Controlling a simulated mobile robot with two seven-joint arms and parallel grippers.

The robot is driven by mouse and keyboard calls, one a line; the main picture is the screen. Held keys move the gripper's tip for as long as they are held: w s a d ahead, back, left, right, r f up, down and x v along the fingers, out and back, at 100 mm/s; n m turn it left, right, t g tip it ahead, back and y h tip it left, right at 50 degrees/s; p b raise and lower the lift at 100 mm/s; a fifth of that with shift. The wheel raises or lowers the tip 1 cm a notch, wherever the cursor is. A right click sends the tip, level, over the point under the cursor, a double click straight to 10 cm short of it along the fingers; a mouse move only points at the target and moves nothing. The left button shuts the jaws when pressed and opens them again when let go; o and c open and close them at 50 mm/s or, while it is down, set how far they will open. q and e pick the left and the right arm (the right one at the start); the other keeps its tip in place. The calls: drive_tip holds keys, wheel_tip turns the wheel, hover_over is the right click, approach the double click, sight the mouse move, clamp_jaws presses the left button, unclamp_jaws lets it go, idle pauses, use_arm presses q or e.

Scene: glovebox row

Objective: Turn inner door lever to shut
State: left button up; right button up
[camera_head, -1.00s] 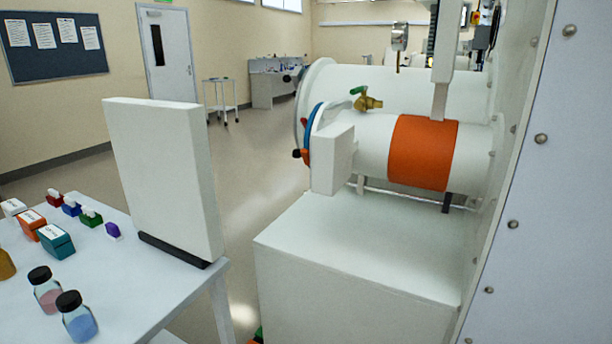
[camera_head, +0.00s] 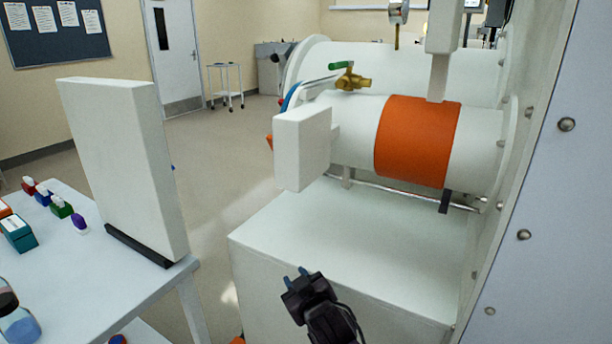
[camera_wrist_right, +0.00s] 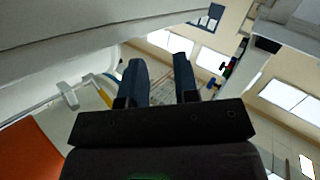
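The white chamber cylinder (camera_head: 350,130) with an orange band (camera_head: 417,140) runs into the glovebox wall (camera_head: 530,200) on the right. At its left end a blue ring edge (camera_head: 292,97) and an orange part (camera_head: 269,141) show, mostly hidden behind a white block (camera_head: 302,148). A brass valve with a green handle (camera_head: 349,78) is on top. I cannot make out an inner door lever in either view. My right gripper (camera_head: 295,276) is in front of the white cabinet, below the cylinder, apart from it. In the right wrist view its fingers (camera_wrist_right: 161,80) are apart and empty. My left gripper is not in view.
A white cabinet (camera_head: 330,235) stands below the cylinder. On the left, a table (camera_head: 60,275) holds a white upright panel (camera_head: 125,165), small coloured boxes and a bottle (camera_head: 18,322). Open floor (camera_head: 225,170) lies between the table and cabinet.

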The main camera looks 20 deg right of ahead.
drive_tip(key=w+r+n+g+h, duration=0.1)
drive_tip(key=w+n+h, duration=0.1)
drive_tip(key=w+h, duration=0.1)
drive_tip(key=w+r+n+g+h+b, duration=0.1)
drive_tip(key=w+r+n+h, duration=0.1)
drive_tip(key=w, duration=0.3)
drive_tip(key=w+d+r+n+g+h, duration=0.1)
drive_tip(key=w+n+h, duration=0.2)
drive_tip(key=w+h, duration=0.2)
drive_tip(key=shift+w+r+g+b, duration=0.1)
drive_tip(key=shift+r+g+b, duration=0.2)
drive_tip(key=shift+g+b, duration=0.1)
drive_tip(key=s+a+r+n+g+h+b, duration=0.1)
drive_tip(key=s+a+r+n+g+h, duration=0.15)
drive_tip(key=r+g+h, duration=0.85)
drive_tip(key=shift+t+h, duration=0.5)
drive_tip(key=shift+t, duration=0.4)
drive_tip(key=x, duration=0.5)
drive_tip(key=r+x, duration=0.1)
drive_tip(key=x, duration=0.4)
drive_tip(key=shift+w+a+p, duration=0.1)
drive_tip(key=shift+a+p, duration=0.1)
drive_tip(key=shift+p, duration=0.1)
drive_tip(key=shift+c, duration=0.3)
clamp_jaws()
